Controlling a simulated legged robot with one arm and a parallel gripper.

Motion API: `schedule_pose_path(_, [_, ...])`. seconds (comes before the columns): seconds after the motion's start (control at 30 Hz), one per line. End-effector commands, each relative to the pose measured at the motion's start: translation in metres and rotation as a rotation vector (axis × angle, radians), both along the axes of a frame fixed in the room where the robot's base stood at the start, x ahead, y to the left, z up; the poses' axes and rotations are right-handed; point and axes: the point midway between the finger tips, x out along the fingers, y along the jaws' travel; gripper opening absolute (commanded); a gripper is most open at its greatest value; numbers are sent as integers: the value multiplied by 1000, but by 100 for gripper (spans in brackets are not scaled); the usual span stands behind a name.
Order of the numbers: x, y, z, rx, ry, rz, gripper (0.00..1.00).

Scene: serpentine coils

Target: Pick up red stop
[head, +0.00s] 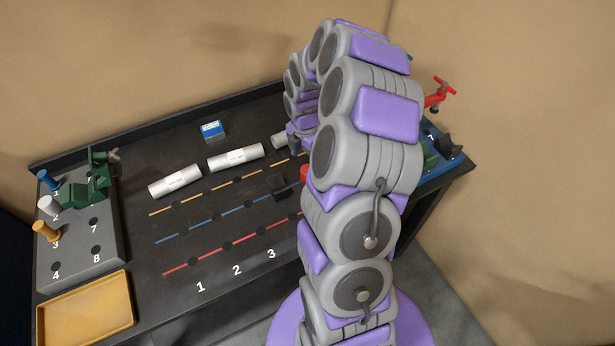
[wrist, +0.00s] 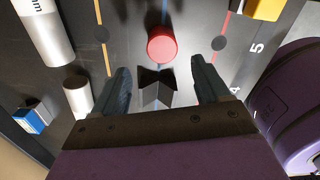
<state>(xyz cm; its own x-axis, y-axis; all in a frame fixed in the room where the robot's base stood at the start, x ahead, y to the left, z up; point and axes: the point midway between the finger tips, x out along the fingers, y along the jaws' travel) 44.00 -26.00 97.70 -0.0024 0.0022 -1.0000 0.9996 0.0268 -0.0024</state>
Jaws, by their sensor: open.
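The red stop (wrist: 161,45) is a short round red peg with a flat top. In the wrist view it stands on the black board, on the blue line, just beyond my fingertips. My gripper (wrist: 160,78) is open, with one finger on each side and nothing held. A dark V-notched block (wrist: 157,95) shows between the fingers, nearer than the stop. In the head view only a sliver of the red stop (head: 304,174) shows beside my arm, which hides the rest.
White cylinders (head: 235,157) and a blue-and-white box (head: 211,130) lie at the back of the board. A grey peg block (head: 75,240) and yellow tray (head: 88,308) are at left. A red-handled fixture (head: 437,92) is at right. A yellow block (wrist: 265,8) is right of the stop.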

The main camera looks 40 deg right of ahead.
Motion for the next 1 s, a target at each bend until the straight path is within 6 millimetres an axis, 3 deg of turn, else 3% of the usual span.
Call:
schedule_pose_path(0.03, [0,0,-12,1,2,-1,75])
schedule_pose_path(0.33, [-1,0,-31,-3,0,-2,75])
schedule_pose_path(0.63, [-4,-8,-73,0,0,-1,75])
schedule_pose_path(0.9, [-4,-7,-74,0,-2,-1,74])
schedule_pose_path(1.0, [-4,-6,-74,-1,-2,-1,64])
